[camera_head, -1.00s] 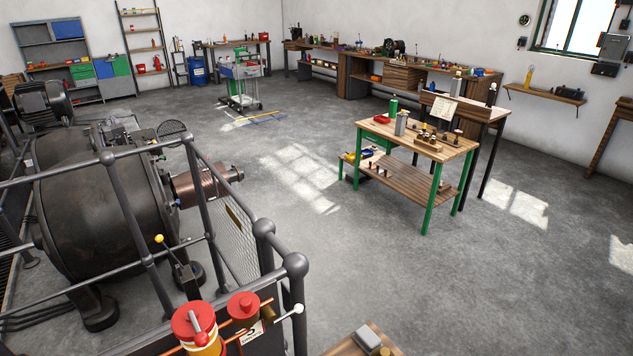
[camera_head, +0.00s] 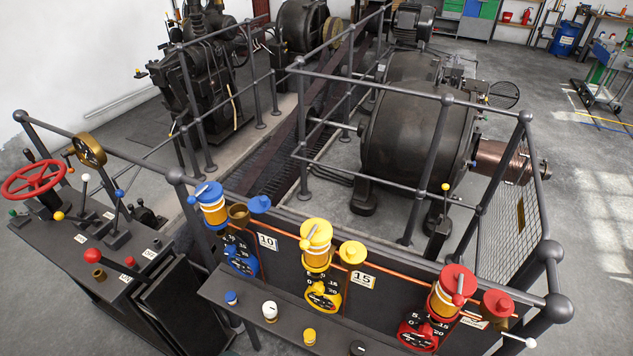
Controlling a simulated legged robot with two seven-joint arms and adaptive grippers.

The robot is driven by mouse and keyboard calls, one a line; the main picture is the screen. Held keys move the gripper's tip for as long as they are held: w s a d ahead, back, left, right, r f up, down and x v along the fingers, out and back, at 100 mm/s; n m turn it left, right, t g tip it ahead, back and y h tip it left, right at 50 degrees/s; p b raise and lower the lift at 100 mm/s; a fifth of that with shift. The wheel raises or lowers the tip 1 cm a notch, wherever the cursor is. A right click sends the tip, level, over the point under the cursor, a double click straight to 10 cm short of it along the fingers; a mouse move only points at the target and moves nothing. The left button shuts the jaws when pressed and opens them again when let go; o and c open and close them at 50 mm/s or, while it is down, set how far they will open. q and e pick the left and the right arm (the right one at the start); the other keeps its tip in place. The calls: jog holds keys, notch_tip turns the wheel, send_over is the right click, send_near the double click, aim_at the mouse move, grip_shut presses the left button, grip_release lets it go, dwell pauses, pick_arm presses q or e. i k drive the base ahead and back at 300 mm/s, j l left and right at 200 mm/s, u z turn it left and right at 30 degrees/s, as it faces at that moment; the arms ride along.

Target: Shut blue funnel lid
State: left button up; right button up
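The blue oil unit (camera_head: 212,205) is at the left of the front panel, with a white band and a blue top. Beside it, an open brass funnel (camera_head: 238,214) shows its dark mouth. The blue funnel lid (camera_head: 260,204) is off to the right of this funnel, swung aside and not covering it. Below is a blue dial (camera_head: 240,255) next to a "10" tag. The yellow funnel lid (camera_head: 352,252) and red funnel lid (camera_head: 498,303) appear to sit over their funnels. Neither of my grippers is in view.
A dark shelf (camera_head: 285,320) below the panel holds small blue, white and yellow caps. A control desk (camera_head: 85,255) with a red handwheel (camera_head: 35,180) and levers stands at left. Railings (camera_head: 400,95) and large dynamos (camera_head: 405,130) are behind the panel. Open floor lies at right.

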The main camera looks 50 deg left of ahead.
aim_at(258, 204)
jog(key=u, duration=2.25)
